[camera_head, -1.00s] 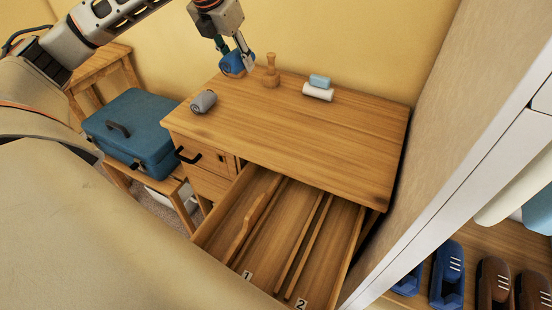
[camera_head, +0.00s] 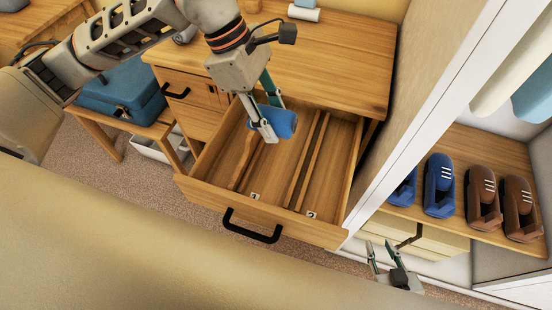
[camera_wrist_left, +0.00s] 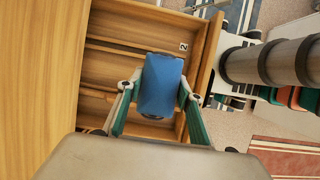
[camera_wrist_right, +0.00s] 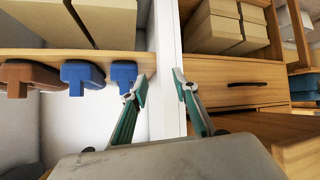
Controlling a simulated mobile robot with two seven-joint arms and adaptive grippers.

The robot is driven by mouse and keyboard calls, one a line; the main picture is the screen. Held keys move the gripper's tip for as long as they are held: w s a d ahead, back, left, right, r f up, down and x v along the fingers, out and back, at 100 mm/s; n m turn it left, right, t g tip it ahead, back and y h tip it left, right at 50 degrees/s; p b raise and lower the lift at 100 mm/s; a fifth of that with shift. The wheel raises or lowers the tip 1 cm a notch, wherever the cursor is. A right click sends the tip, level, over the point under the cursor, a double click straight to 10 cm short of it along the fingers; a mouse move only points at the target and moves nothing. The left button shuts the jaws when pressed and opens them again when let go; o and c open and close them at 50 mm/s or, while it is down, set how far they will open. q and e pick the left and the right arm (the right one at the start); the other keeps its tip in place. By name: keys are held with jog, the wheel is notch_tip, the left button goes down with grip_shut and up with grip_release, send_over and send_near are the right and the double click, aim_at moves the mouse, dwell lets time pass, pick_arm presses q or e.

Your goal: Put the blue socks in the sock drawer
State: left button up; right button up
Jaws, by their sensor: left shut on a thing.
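The rolled blue socks (camera_head: 282,122) are held by my left gripper (camera_head: 268,122) above the open drawer. They also show between the fingers of my left gripper (camera_wrist_left: 158,90) in the left wrist view, where the socks (camera_wrist_left: 161,84) look clear of the drawer floor. The open drawer (camera_head: 262,213) is split by wooden dividers into long compartments, with labels 1 and 2 near its front. No socks show in the visible parts of the drawer. My right gripper (camera_head: 392,262) is open and empty at the lower right, before the shelf unit; it also shows in the right wrist view (camera_wrist_right: 160,90).
The dresser top (camera_head: 335,65) carries a white roll (camera_head: 303,13) and a grey roll (camera_head: 186,35), both partly cut off or hidden. Blue and brown shoes (camera_head: 440,188) stand on a shelf at right.

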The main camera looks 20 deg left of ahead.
pick_arm(q)
jog(key=b, duration=0.2)
send_over(279, 179)
jog(key=a, duration=0.1)
jog(key=f, duration=1.5)
jog(key=shift+a+f, duration=0.2)
jog(key=shift+f, duration=0.2)
notch_tip(279, 179, down, 4)
jog(key=shift+f, duration=0.15)
jog(key=shift+f, duration=0.1)
jog(key=o, duration=0.9)
jog(key=shift+o, duration=0.2)
